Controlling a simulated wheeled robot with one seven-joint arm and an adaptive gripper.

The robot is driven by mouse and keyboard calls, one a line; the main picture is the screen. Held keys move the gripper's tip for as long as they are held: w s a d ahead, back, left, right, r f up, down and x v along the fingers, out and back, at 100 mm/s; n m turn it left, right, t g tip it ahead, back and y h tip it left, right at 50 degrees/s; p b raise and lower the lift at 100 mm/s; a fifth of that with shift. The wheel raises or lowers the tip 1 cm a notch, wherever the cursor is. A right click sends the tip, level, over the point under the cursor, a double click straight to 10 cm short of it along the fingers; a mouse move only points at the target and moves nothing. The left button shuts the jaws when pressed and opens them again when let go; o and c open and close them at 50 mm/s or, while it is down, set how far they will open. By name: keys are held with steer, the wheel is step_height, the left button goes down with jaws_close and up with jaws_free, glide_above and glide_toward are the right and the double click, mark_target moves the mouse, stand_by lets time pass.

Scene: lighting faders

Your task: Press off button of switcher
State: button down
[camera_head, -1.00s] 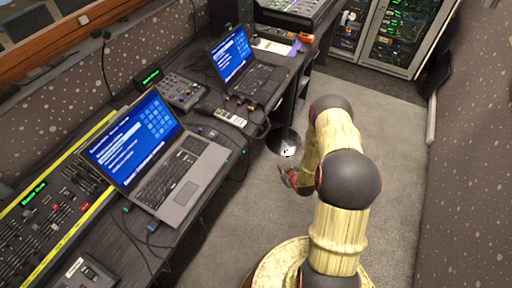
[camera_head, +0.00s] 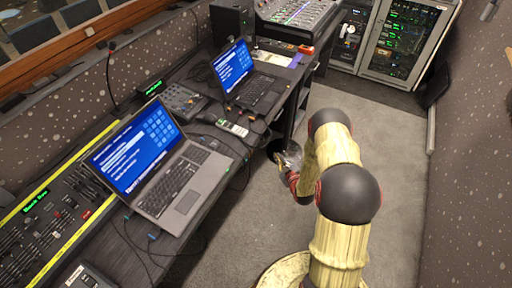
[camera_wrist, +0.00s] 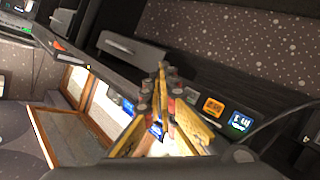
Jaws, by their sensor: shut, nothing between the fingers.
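I cannot tell for certain which device is the switcher. A pale panel with small buttons (camera_head: 232,127) lies on the desk between the two laptops, and a dark control box with knobs (camera_head: 184,99) stands behind it. No off button can be made out. My gripper (camera_head: 280,161) is beside the desk's right edge, above the floor, apart from both devices. In the wrist view my gripper (camera_wrist: 163,72) is shut and empty, its yellow and grey fingers together. A small orange-faced device (camera_wrist: 212,107) and a blue-lit screen (camera_wrist: 240,122) show to its right.
A near laptop (camera_head: 187,180) and a far laptop (camera_head: 258,90) stand open on the desk. A fader console (camera_head: 50,225) is at left, a mixer (camera_head: 298,12) at the far end. A rack (camera_head: 400,45) stands at the back. Grey carpet (camera_head: 390,150) is clear to the right.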

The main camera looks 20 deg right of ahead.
mark_target(256, 146)
steer(key=w+a, duration=0.5)
steer(key=w, duration=0.1)
steer(key=shift+w+b, duration=0.15)
steer(key=shift+b, duration=0.3)
stand_by(1.2)
steer(key=shift+w+a+b, duration=0.25)
steer(key=shift+w+b, duration=0.05)
steer(key=shift+w+a, duration=0.2)
steer(key=shift+w, duration=0.1)
stand_by(0.9)
steer(key=shift+s+d, duration=0.5)
steer(key=shift+s, duration=0.1)
